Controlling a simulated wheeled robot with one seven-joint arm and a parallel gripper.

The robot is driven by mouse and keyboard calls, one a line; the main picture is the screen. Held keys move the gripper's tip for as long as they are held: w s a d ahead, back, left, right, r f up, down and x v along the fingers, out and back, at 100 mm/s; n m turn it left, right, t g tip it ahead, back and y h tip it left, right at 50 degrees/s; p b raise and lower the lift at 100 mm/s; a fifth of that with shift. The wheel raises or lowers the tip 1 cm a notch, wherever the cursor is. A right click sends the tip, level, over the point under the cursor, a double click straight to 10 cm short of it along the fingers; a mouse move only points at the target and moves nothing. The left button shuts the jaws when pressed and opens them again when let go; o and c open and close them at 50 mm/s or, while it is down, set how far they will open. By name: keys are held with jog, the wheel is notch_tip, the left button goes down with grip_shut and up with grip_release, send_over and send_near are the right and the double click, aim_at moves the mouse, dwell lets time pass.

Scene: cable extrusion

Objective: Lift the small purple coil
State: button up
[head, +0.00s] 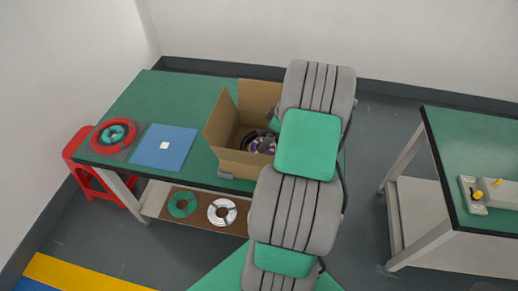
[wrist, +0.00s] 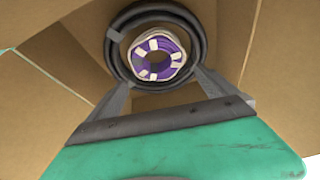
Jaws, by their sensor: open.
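The small purple coil (wrist: 178,46), bound with white wraps, lies inside the cardboard box (head: 222,117), on or within a larger black coil (wrist: 113,54). In the head view the purple coil (head: 254,146) is partly visible near the box's right side, beside my arm. My gripper (wrist: 160,80) is open in the wrist view, its two fingers pointing toward the coils, one on each side of the purple coil's near edge. I cannot tell whether the fingers touch either coil. In the head view my arm hides the gripper's fingertips and the box's right side.
The box stands on a green table (head: 135,100) with its flaps open. A red coil with a teal one inside (head: 114,134) and a blue mat (head: 165,150) lie to its left. Green and white coils (head: 222,211) lie on the lower shelf. A second table (head: 470,140) stands right.

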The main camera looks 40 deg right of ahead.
jog(key=b+x, duration=0.1)
jog(key=x, duration=0.1)
jog(key=b+x, duration=0.1)
jog(key=x, duration=0.2)
jog(key=b+x, duration=0.2)
jog(key=x, duration=0.1)
jog(key=shift+s+d+f, duration=0.25)
jog(key=shift+d, duration=0.05)
jog(key=shift+r, duration=0.1)
jog(key=c, duration=1.2)
jog(key=shift+r, duration=0.1)
jog(key=shift+c, duration=0.2)
